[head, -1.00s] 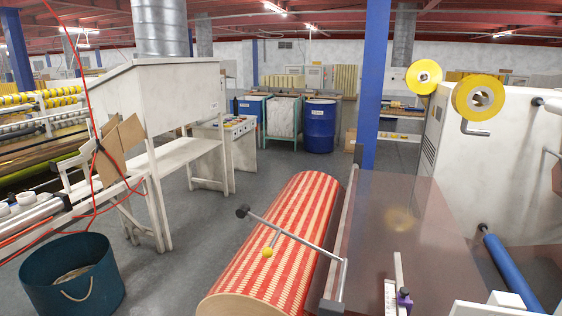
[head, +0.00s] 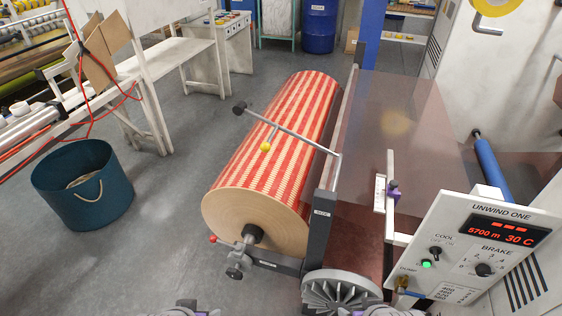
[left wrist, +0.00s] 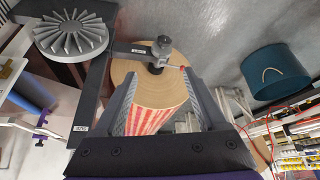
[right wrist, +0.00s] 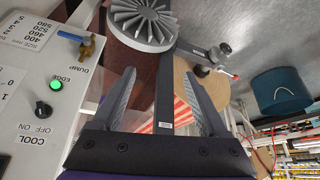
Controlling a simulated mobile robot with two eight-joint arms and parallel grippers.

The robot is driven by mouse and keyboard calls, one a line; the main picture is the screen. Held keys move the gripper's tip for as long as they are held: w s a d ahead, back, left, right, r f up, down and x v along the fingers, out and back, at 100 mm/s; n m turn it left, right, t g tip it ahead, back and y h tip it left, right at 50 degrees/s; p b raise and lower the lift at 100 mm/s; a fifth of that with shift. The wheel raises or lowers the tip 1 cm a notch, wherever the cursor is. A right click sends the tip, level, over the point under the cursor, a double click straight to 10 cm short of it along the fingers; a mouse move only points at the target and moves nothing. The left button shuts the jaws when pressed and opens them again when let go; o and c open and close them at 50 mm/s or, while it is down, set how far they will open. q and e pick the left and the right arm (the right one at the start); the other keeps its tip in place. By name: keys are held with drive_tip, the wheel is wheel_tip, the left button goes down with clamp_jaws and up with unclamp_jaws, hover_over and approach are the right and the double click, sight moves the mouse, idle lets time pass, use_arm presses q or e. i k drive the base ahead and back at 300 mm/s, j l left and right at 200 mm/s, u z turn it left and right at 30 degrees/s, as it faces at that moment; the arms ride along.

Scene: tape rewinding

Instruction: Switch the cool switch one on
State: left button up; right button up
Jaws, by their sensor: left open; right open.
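The cool switch (head: 434,252) is a small black knob under the word COOL on the white Unwind One panel (head: 462,222), at the lower right of the head view. The right wrist view also shows the black cool knob (right wrist: 43,109) at left, with OFF and ON marks beside it. I cannot tell its setting surely. A lit green button (head: 426,264) sits just by it. My right gripper (right wrist: 160,75) is open and empty, apart from the panel. My left gripper (left wrist: 160,80) is open and empty, with the roll beyond its fingers.
A big red-and-cream roll (head: 280,135) lies on its side left of the panel. A grey ribbed wheel (head: 340,292) and a brass-coloured valve with blue handle (right wrist: 80,40) are near the panel. A brake knob (head: 485,270) is beside the switch. A teal bucket (head: 85,190) stands on open floor.

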sight(434, 251)
drive_tip(key=z, duration=1.8)
